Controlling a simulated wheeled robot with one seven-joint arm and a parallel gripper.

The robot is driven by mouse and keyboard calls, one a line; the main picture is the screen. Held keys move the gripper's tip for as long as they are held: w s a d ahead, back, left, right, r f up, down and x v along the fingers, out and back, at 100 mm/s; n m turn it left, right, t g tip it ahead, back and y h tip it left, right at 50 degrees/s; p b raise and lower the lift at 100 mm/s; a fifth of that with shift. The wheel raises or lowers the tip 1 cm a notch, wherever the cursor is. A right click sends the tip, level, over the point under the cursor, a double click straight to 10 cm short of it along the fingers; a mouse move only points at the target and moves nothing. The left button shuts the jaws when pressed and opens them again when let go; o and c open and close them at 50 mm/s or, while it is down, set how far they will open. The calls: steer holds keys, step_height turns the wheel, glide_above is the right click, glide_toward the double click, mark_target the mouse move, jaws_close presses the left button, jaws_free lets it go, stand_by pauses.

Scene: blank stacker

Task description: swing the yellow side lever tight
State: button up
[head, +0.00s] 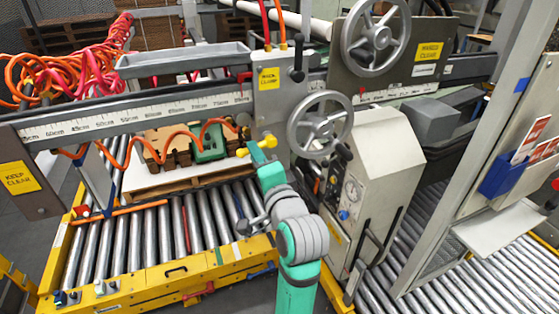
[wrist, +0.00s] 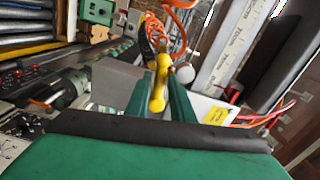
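The yellow side lever (head: 261,143) sticks out at the lower part of the grey clamp block on the ruler beam, with yellow ends to left and right. In the wrist view the yellow lever (wrist: 160,78) runs between my two green fingers, its rounded end towards me. My gripper (head: 259,158) is at the lever from below in the head view. The fingertips' contact is partly hidden by the lever.
The clamp block (head: 268,95) carries a yellow label and a black-knobbed handle. A handwheel (head: 320,97) stands close to the right of my gripper. A pallet with brown blanks (head: 172,150) lies on the rollers behind. Orange coiled hoses (head: 60,75) hang at the left.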

steer(key=w+d+f+n, duration=0.1)
steer(key=n, duration=0.4)
steer(key=w+d+f+n, duration=0.1)
steer(key=d+f+n, duration=0.1)
steer(key=n, duration=0.4)
steer(key=w+d+f+n, duration=0.1)
steer(key=n, duration=0.4)
steer(key=shift+w+d+f, duration=0.15)
steer(key=shift+w+d, duration=0.1)
steer(key=shift+w, duration=0.05)
steer(key=v, duration=0.9)
stand_by(0.5)
steer(key=shift+a, duration=0.1)
